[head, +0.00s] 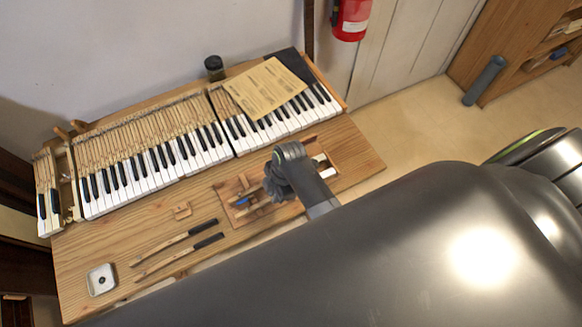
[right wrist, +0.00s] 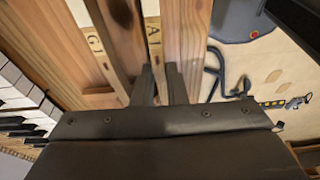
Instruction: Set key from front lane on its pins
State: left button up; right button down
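The keyboard (head: 150,160) lies along the back of the table, with a narrow gap (head: 67,190) in its key row near the left end. My right gripper (head: 273,188) is low over a wooden rack (head: 232,212) at the table's front. In the right wrist view, my two fingers (right wrist: 161,85) stand either side of a narrow wooden key stick (right wrist: 154,40) marked with an A. They look close to its sides; whether they press on it I cannot tell. Another stick marked G (right wrist: 96,42) lies to its left. My left gripper is not in view.
Two long dark-ended sticks (head: 175,242) lie on the table left of the rack. A small white dish (head: 101,280) is at the front left. A paper sheet (head: 266,88) covers part of the right keys, and a dark jar (head: 214,68) stands behind.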

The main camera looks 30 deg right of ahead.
jog(key=shift+r, duration=0.1)
jog(key=shift+a+p+v, duration=0.2)
jog(key=shift+p+v, duration=0.7)
jog(key=shift+p, duration=0.35)
jog(key=shift+r, duration=0.2)
jog(key=a+v, duration=0.1)
jog(key=v, duration=0.5)
jog(key=shift+a+r, duration=0.2)
jog(key=shift+a, duration=0.05)
